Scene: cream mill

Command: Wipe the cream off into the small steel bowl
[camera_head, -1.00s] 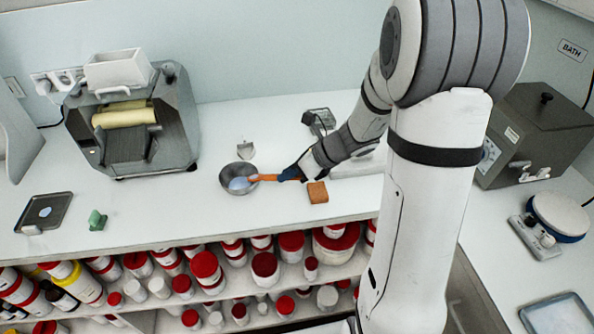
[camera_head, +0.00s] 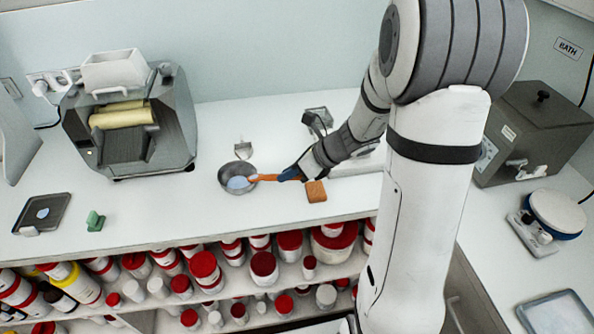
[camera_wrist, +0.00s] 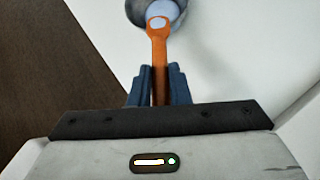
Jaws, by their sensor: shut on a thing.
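My gripper (camera_head: 297,173) is shut on the handle of an orange spatula (camera_head: 266,177). The spatula also shows between the blue fingers of my gripper (camera_wrist: 159,85) in the wrist view, with pale bluish-white on its head. The small steel bowl (camera_head: 224,183) stands on the bench to the left of my gripper. The spatula reaches over the bowl's right rim, its head at the bowl. Pale bluish cream (camera_head: 238,183) shows in the bowl. I cannot tell whether the spatula head touches the rim or the cream. The bowl is cut off at the top of the wrist view (camera_wrist: 133,10).
The roller mill (camera_head: 130,125) stands at the back left, a dark tray (camera_head: 57,222) and a green piece (camera_head: 95,221) at front left.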

